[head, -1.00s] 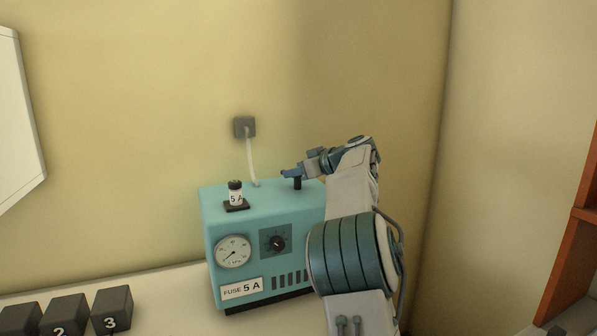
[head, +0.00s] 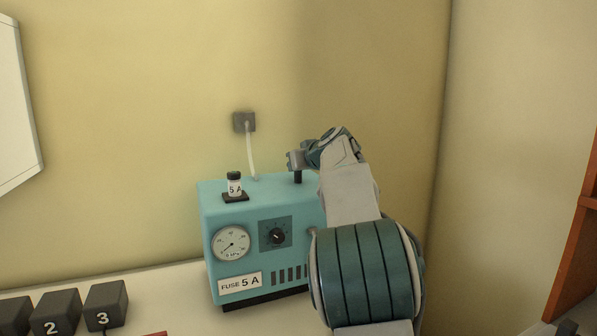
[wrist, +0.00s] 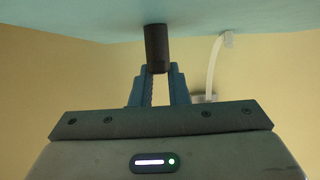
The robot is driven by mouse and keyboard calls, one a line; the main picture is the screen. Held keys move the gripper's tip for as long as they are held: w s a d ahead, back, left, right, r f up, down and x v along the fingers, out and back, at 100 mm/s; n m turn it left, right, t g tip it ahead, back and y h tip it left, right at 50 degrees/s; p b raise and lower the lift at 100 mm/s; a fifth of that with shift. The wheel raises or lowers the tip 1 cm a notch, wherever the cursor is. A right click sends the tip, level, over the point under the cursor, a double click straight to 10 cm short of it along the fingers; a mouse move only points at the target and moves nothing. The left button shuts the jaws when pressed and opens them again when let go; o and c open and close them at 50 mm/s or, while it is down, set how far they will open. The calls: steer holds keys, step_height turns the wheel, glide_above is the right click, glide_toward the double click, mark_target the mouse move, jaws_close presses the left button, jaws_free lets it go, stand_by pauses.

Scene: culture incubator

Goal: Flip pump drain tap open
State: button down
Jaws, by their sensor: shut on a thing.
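The teal pump (head: 210,215) stands on the white surface against the wall. A short black upright post (head: 298,177) rises from the right part of its top. In the wrist view the teal top is uppermost, and the black post (wrist: 156,45) hangs down between my finger tips. My gripper (wrist: 159,75) is shut on the free end of this post. In the head view my gripper (head: 292,160) is at the top of the post, partly hidden by my wrist. No other tap shows clearly; my arm hides the pump's right side.
A 5 A fuse (head: 235,185) stands in a black base on the pump's left top. A white cable (head: 250,150) runs to a grey wall socket (head: 244,122). Numbered black blocks (head: 105,305) are at lower left. An orange shelf (head: 570,240) is at far right.

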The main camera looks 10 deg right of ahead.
steer(key=shift+m+h, duration=0.5)
steer(key=c, duration=1.4)
jaws_free()
steer(key=b+v, duration=0.1)
steer(key=v, duration=1.2)
steer(key=shift+s, duration=0.45)
